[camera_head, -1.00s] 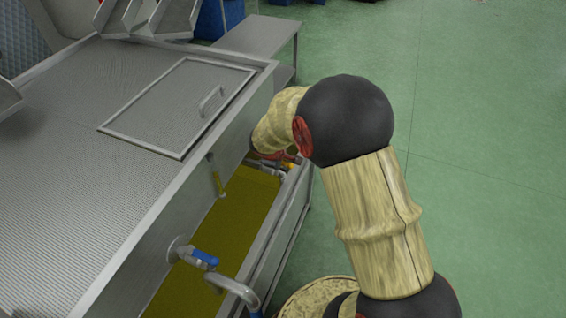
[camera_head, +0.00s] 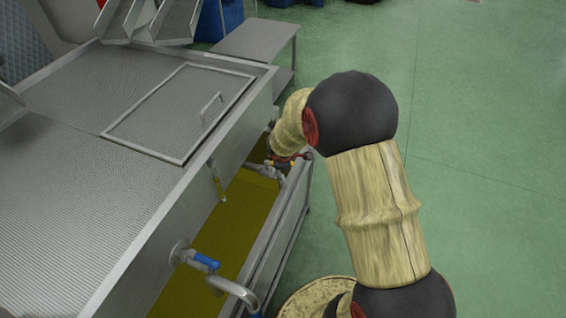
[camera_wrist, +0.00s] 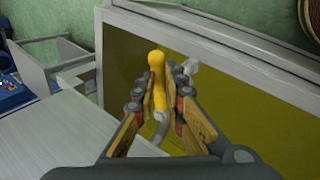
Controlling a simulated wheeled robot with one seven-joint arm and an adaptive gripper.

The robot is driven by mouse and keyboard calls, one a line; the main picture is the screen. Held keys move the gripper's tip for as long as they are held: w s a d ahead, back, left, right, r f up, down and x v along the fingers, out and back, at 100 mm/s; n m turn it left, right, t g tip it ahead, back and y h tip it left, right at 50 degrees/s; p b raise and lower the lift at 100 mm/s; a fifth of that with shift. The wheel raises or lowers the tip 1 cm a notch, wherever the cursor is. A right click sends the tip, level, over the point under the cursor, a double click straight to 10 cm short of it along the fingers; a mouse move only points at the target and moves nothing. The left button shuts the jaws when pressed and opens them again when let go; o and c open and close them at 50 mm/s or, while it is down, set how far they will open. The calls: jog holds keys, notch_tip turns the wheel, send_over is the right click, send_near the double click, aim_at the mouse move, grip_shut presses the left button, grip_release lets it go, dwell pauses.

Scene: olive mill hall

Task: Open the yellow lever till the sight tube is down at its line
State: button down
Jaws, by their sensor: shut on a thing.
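The yellow lever (camera_wrist: 157,82) stands between the fingers of my gripper (camera_wrist: 159,92) in the wrist view, and the gripper is shut on it. In the head view my gripper (camera_head: 287,159) is at the far end of the trough, beside a grey valve pipe (camera_head: 262,170); my arm hides most of the lever there. The sight tube (camera_head: 217,184) is a thin upright tube on the tank's side, with yellow-olive liquid in its lower part. Its line is too small to make out. The tube is not clear in the wrist view.
The steel tank (camera_head: 75,190) has a hatch lid with a handle (camera_head: 211,107). A blue-handled valve (camera_head: 204,262) sits nearer on its side. Olive-yellow liquid (camera_head: 225,225) lies in the trough below. A metal bench (camera_head: 255,38) stands behind. Green floor at right is clear.

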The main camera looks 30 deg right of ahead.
jog(key=c, duration=2.6)
grip_release()
jog(key=shift+w+d+f+n+t+y+p, duration=0.15)
jog(key=shift+w+d+n+y+p, duration=0.15)
jog(key=shift+n+p, duration=0.55)
jog(key=shift+w+d+r+n+t+y+p, duration=0.15)
jog(key=shift+w+d+n+y+p, duration=0.2)
jog(key=shift+n+p, duration=0.5)
jog(key=shift+o, duration=0.5)
jog(key=shift+a+f, duration=0.1)
jog(key=shift+f, duration=0.1)
jog(key=o, duration=0.7)
jog(key=shift+r, duration=0.1)
jog(key=shift+r, duration=0.1)
jog(key=v, duration=0.7)
jog(key=shift+s+r, duration=0.1)
